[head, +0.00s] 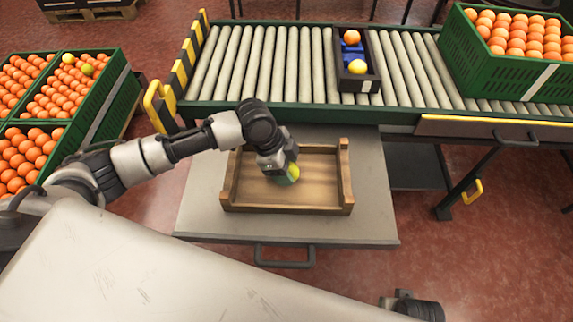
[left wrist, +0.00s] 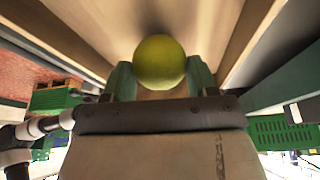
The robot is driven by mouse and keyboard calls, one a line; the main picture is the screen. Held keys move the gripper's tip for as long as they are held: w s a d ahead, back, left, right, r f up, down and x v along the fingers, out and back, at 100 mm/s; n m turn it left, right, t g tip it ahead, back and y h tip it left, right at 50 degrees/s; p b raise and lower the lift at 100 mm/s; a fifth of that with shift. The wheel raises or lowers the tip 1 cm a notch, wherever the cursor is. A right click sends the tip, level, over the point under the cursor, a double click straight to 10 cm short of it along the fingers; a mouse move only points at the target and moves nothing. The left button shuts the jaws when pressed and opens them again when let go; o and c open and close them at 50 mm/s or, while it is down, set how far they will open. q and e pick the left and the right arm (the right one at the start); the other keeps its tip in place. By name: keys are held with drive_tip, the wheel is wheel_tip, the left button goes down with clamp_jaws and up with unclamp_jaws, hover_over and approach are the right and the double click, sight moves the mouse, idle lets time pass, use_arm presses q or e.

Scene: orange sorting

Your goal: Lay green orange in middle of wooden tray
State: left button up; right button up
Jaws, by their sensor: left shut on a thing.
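The wooden tray (head: 315,163) lies on a grey table below the conveyor. My left gripper (head: 286,175) reaches down over the left-middle part of the tray. It is shut on the green orange (head: 293,173), which looks yellow-green and is partly hidden by the gripper. In the left wrist view the green orange (left wrist: 159,62) sits between the two green fingertips, above the wooden tray floor (left wrist: 110,15). I cannot tell whether the orange touches the floor. Nothing else lies in the visible part of the tray. My right gripper is not clearly in view.
A roller conveyor (head: 280,65) runs behind the table. On it stand a dark box (head: 374,50) with orange and yellow fruit and a green crate (head: 465,60) of oranges. More green crates (head: 100,100) stand at the left. The grey table (head: 370,200) is clear around the tray.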

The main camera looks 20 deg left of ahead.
use_arm(q)
drive_tip(key=shift+f, duration=0.2)
idle(0.6)
drive_tip(key=shift+f, duration=0.4)
use_arm(e)
drive_tip(key=shift+w+r, duration=0.15)
drive_tip(key=shift+r, duration=0.35)
